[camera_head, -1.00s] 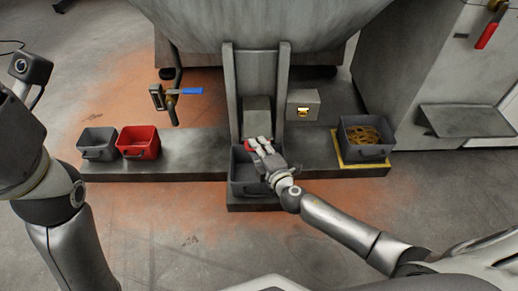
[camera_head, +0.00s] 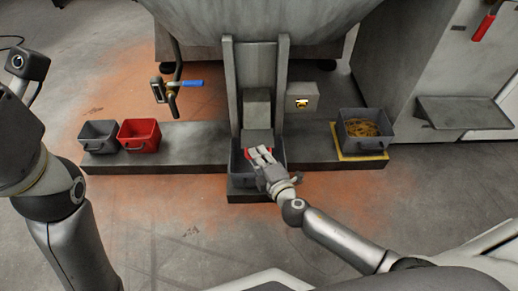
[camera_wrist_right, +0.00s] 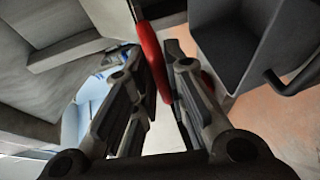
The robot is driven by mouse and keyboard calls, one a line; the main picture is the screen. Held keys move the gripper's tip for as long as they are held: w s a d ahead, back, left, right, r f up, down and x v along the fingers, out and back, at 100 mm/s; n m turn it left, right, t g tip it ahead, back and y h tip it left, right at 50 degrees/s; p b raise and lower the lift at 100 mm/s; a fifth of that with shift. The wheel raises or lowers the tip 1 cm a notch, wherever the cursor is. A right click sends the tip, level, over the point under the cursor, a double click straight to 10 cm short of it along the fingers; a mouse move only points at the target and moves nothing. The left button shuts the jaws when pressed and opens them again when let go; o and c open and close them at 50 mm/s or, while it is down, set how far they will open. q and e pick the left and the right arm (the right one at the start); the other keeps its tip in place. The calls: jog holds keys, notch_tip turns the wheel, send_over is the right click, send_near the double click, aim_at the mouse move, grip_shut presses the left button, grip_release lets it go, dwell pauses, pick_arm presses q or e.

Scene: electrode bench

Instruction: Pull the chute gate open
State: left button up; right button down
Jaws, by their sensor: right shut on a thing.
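The chute stands between two grey posts (camera_head: 281,90) in the middle of the head view. A grey gate slab (camera_head: 257,138) juts out at its lower end, towards me. The gate has a red handle (camera_head: 248,154), partly hidden by my fingers. My right gripper (camera_head: 260,156) is shut on this handle, above the grey bin under the chute. In the right wrist view the red handle (camera_wrist_right: 153,62) lies between the two fingers. My left arm shows at the left edge, but its gripper is out of view.
The grey bin (camera_head: 240,184) stands below the chute. A grey bin (camera_head: 97,137) and a red bin (camera_head: 139,139) stand to the left. A blue-handled valve (camera_head: 187,84) hangs above them. A bin of yellowish pieces (camera_head: 364,146) stands right.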

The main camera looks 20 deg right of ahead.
jog(key=shift+s+f, duration=0.2)
jog(key=shift+f, duration=0.1)
jog(key=c, duration=1.5)
grip_release()
jog(key=shift+w, duration=0.1)
jog(key=shift+r, duration=0.1)
jog(key=v, duration=1.2)
jog(key=shift+a+r, duration=0.1)
